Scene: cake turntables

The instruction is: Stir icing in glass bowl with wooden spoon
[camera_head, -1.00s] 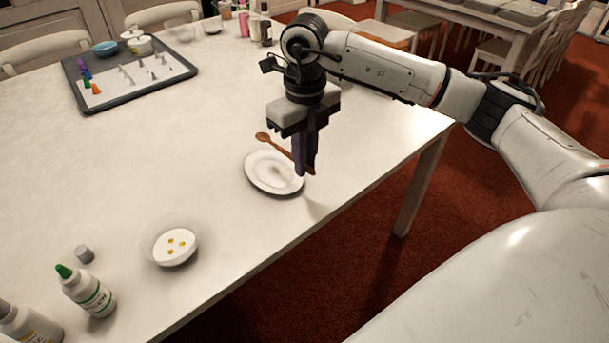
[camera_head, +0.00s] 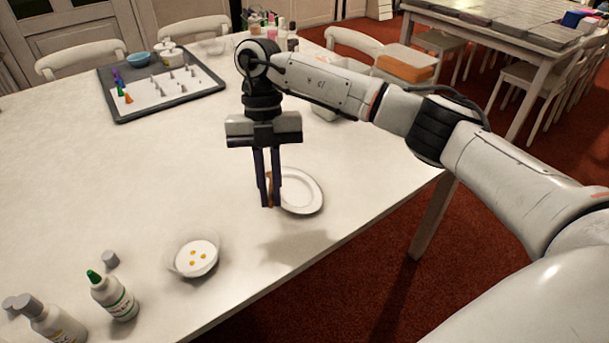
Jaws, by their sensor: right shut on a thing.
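The glass bowl (camera_head: 196,258) stands near the table's front edge, with white icing and a few yellow drops in it. My right gripper (camera_head: 269,204) points down in front of the white plate's left side, to the right of and behind the bowl in the picture. It is shut on the wooden spoon (camera_head: 270,188), which shows only as a brown strip between the fingers. The rest of the spoon is hidden. The spoon is apart from the bowl. My left gripper is not in view.
The white plate (camera_head: 314,208) lies bare on the table (camera_head: 150,200). Bottles (camera_head: 116,300) with green and grey caps and a small grey cap (camera_head: 110,259) stand left of the bowl. A dark tray (camera_head: 130,117) with piping tips lies at the back left. The table's middle is clear.

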